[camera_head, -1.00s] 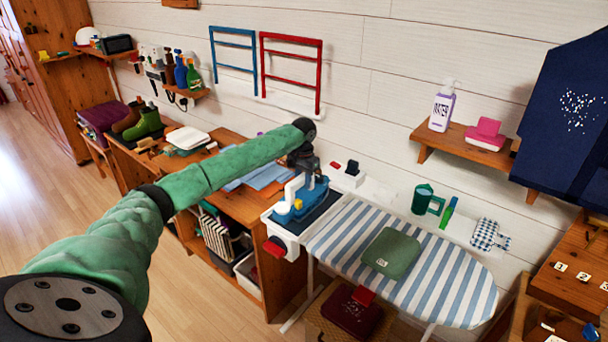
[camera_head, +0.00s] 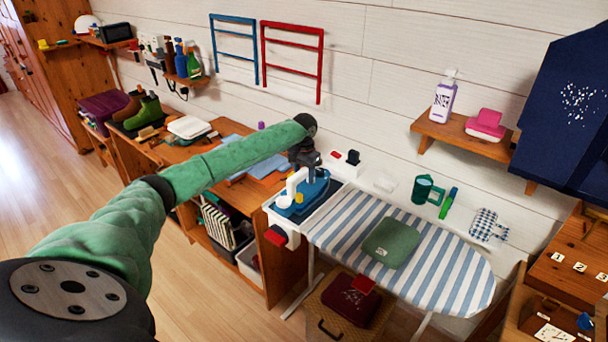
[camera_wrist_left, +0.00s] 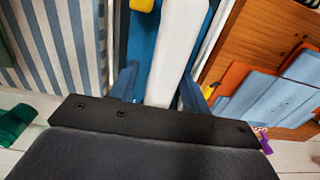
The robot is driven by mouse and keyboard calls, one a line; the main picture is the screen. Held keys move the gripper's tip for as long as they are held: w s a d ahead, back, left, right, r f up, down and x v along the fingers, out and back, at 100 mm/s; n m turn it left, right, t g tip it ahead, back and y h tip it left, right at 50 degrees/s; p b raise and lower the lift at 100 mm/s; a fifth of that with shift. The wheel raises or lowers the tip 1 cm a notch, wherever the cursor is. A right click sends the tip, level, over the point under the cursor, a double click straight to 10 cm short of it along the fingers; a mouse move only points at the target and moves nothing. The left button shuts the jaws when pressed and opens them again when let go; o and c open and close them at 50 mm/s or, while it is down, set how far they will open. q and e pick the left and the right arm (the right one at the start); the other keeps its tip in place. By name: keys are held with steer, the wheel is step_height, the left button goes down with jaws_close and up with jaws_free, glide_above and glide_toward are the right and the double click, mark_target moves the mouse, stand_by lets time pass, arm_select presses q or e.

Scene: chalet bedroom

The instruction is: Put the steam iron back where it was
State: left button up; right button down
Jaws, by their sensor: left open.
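The steam iron (camera_head: 316,188), blue with a white handle and a yellow part, sits on the rest (camera_head: 341,196) at the left end of the striped ironing board (camera_head: 450,268). My left gripper (camera_head: 306,170) is over it, pointing down. In the left wrist view the iron's white handle (camera_wrist_left: 177,50) lies between the two fingers of my open left gripper (camera_wrist_left: 158,88). A gap shows on the left of the handle; the right finger is very close to it, and I cannot tell whether they touch. My right gripper is out of view.
A folded green cloth (camera_head: 391,243) lies on the board. A wooden bench (camera_head: 228,190) with blue cloths stands left of the iron.

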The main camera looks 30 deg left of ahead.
arm_select(q)
steer(key=shift+r, duration=0.25)
step_height(320, 180, up, 2)
steer(key=shift+r+b, duration=0.1)
steer(key=shift+b, duration=0.75)
step_height(320, 180, up, 8)
steer(key=b, duration=0.3)
steer(key=shift+r, duration=0.75)
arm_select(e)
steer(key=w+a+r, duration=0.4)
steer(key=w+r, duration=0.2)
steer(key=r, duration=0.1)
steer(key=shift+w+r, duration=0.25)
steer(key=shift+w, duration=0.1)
